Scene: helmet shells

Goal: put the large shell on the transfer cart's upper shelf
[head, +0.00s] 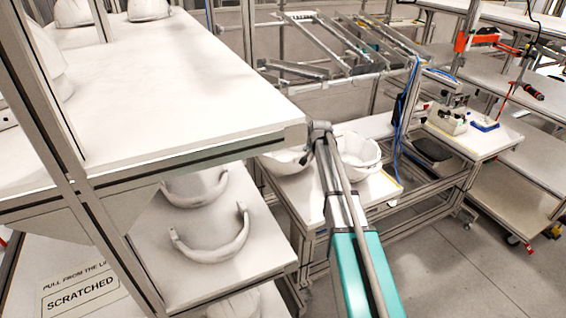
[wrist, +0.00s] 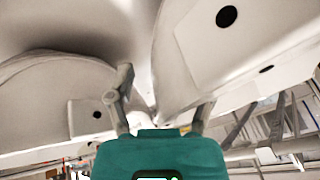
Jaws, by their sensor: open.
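Two white helmet shells stand side by side on a pale bench in the head view: a left one (head: 283,163), partly behind my arm, and a right one (head: 360,153). I cannot tell surely which is the large shell. In the wrist view, two white curved shells fill the left (wrist: 50,95) and right (wrist: 225,50), with dark round holes. My gripper (wrist: 166,88) is open, its fingers apart close to the shells, with nothing clearly held. Contact cannot be told. I cannot identify the transfer cart with certainty.
A rack at left has a wide upper shelf (head: 190,105) near my arm and a lower shelf with more white shells (head: 213,240). A bench with small tools (head: 445,122) and a low wheeled shelf (head: 508,185) stand right. Floor is clear at front right.

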